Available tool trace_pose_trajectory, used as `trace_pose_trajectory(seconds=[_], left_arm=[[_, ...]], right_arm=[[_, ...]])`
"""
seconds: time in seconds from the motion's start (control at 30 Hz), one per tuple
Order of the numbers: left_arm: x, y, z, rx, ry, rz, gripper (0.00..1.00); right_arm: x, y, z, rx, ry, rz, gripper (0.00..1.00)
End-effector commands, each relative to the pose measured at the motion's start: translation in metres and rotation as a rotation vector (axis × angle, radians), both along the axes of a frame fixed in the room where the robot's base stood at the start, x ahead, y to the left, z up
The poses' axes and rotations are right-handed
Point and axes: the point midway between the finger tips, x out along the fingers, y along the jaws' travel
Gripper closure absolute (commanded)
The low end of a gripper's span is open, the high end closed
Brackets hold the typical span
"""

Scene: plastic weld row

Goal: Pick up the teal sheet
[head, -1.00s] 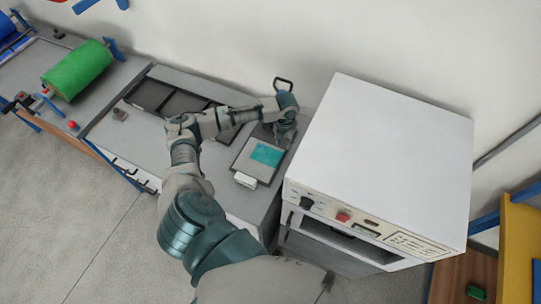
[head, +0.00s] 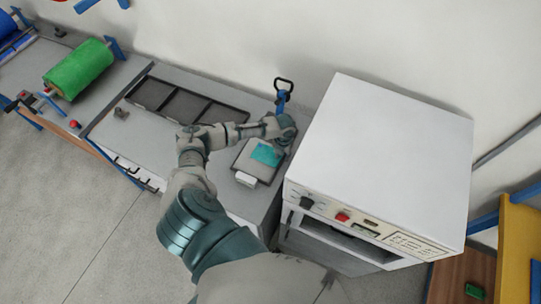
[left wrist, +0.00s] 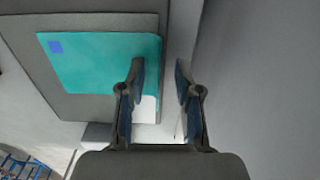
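The teal sheet (head: 267,154) lies flat on a grey plate (head: 243,162) on the bench, left of the white machine. In the left wrist view the teal sheet (left wrist: 95,62) has a small blue square near one corner, and a white patch shows by its lower right corner. My left gripper (head: 284,143) is over the right edge of the plate. In the left wrist view its fingers (left wrist: 160,72) are apart with nothing between them; one finger overlaps the sheet's right edge, the other is beyond it. My right gripper is not in view.
A large white machine (head: 385,155) with a red button stands close on the right. A dark tray with compartments (head: 188,103) is set in the bench at left. A blue clamp with a black handle (head: 283,92) stands behind my gripper. A green roll (head: 77,70) is further left.

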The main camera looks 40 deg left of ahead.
Motion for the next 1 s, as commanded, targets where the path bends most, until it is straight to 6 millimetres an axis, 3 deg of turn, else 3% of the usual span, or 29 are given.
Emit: trace_pose_trajectory(seconds=[0.03, 0.13, 0.57, 1.0], left_arm=[[0.0, 0.001, 0.0, 0.0, 0.0, 0.001, 0.77], [0.0, 0.001, 0.0, 0.0, 0.001, 0.001, 1.0], [0.0, 0.001, 0.004, 0.001, 0.001, 0.001, 1.0], [0.001, 0.001, 0.085, 0.001, 0.0, 0.0, 1.0]], right_arm=[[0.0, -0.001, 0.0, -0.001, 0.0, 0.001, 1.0], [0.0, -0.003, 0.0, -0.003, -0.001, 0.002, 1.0], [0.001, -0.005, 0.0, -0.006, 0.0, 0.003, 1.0], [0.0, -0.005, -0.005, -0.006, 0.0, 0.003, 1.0]])
